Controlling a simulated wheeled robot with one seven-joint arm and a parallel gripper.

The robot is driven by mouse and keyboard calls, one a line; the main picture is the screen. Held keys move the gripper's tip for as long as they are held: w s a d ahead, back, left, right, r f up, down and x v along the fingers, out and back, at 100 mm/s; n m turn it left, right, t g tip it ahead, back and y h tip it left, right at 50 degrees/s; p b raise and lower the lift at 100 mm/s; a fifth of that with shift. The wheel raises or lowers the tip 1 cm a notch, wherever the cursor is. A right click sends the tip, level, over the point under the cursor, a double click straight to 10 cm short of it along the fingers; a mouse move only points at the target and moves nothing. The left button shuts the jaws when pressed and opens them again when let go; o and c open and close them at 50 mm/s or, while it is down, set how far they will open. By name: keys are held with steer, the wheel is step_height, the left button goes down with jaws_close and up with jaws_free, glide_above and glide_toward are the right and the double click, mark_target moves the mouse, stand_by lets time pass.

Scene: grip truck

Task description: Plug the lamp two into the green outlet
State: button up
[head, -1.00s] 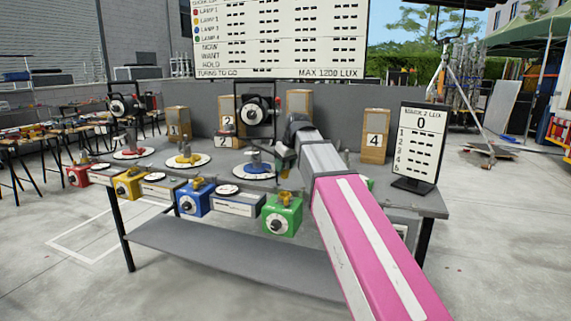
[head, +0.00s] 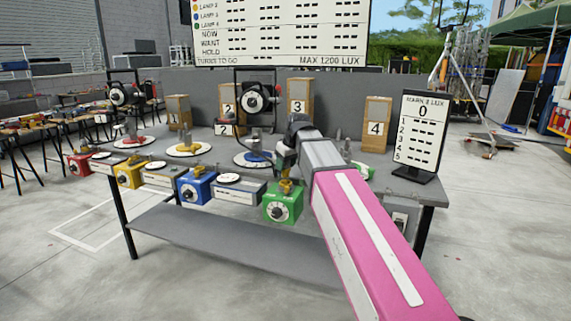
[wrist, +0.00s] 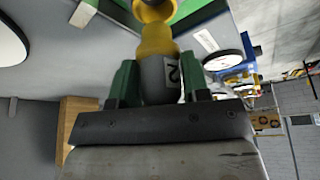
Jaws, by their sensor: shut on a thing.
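My gripper (wrist: 160,85) is shut on a grey and yellow plug (wrist: 157,65) marked 2. In the wrist view its green fingers flank the plug. The plug points at a yellow socket ring (wrist: 154,9), and the two look very close or touching; I cannot tell whether it is seated. In the head view my gripper (head: 286,158) is just above the yellow socket (head: 286,187) on top of the green outlet box (head: 283,206).
Blue (head: 195,187), yellow (head: 127,174) and red (head: 79,164) boxes line the table's front edge to the left, with grey dial units between. Numbered wooden boxes stand at the back. A small display (head: 421,135) stands at the right.

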mark_target(287, 169)
steer(key=shift+f, duration=2.35)
stand_by(2.0)
steer(key=o, duration=1.4)
steer(key=shift+r, duration=0.15)
steer(key=shift+r, duration=2.35)
steer(key=shift+d, duration=0.1)
